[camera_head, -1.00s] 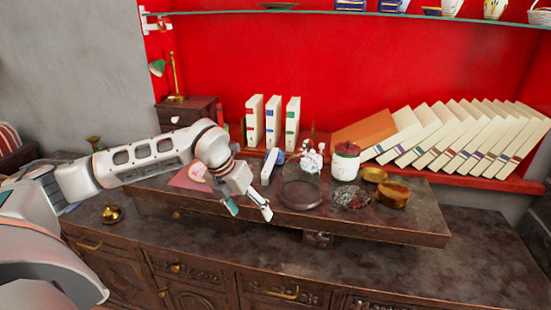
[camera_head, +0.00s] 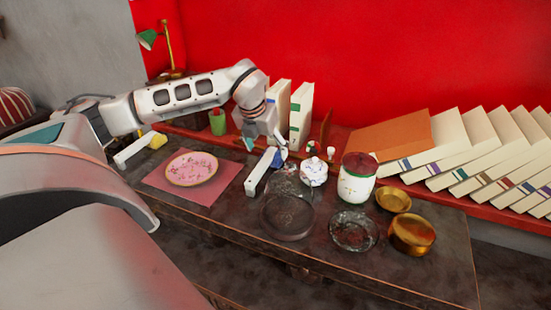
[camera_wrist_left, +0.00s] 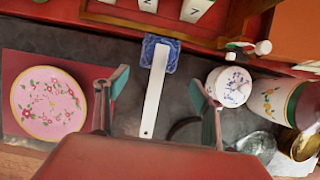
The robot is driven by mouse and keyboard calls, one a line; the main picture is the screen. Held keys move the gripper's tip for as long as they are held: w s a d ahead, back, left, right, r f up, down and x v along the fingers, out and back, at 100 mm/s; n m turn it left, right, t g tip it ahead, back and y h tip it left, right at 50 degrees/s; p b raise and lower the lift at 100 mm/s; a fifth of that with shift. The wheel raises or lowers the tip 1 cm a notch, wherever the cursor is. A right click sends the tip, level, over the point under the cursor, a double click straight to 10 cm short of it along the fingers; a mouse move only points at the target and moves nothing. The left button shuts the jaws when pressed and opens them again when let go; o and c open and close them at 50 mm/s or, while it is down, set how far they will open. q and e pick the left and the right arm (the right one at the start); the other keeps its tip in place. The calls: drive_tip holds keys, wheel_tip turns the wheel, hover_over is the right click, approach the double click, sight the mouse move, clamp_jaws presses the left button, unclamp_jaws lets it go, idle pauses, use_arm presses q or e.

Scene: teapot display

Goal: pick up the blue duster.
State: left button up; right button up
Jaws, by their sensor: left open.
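The blue duster (camera_head: 259,174) has a white handle and a blue head, and lies on the dark wooden stand. In the left wrist view the duster (camera_wrist_left: 155,88) runs up the picture, with its blue patterned head at the far end. My left gripper (camera_head: 264,144) is open and empty above the head end of the duster. In the left wrist view its fingertips (camera_wrist_left: 158,80) appear on either side of the handle with gaps; the height between them and the handle is hard to tell. My right gripper is not in view.
A pink plate (camera_head: 191,168) on a red mat lies to the left. A white lidded pot (camera_head: 314,172), a red-lidded jar (camera_head: 357,178), glass dishes (camera_head: 354,231) and brass bowls (camera_head: 411,234) crowd the right. A yellow-headed duster (camera_head: 140,148) and books (camera_head: 301,117) stand nearby.

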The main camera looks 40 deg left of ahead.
sight(267, 156)
use_arm(q)
drive_tip(key=shift+w+a+f, duration=0.1)
drive_tip(key=shift+a+f, duration=0.05)
drive_tip(key=shift+f, duration=0.75)
drive_tip(key=x, duration=0.5)
drive_tip(key=shift+w+a, duration=0.1)
drive_tip(key=shift+a, duration=0.05)
drive_tip(key=c, duration=1.2)
